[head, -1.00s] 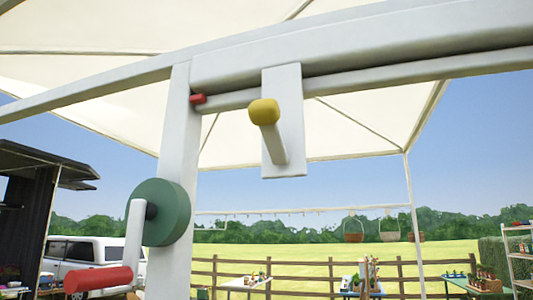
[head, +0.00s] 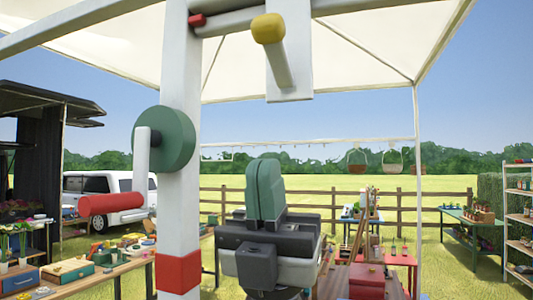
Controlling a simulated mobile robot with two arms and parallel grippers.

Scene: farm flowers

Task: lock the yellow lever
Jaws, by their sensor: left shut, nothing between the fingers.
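The yellow lever shows at the top of the head view as a yellow knob (head: 268,28) on a grey-white arm. The arm slants down to the right across a white plate (head: 290,75) fixed to the white rail. My left gripper (head: 264,180) is below the lever, pointing up, with its green fingers shut together and nothing between them. A clear gap lies between its fingertips and the lever. My right gripper is not in view.
A white post (head: 180,215) with a red band stands left of my gripper. A green crank wheel (head: 165,140) with a red handle (head: 110,203) sticks out from it. A cluttered wooden table (head: 85,275) is at the lower left. Open air surrounds the gripper above.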

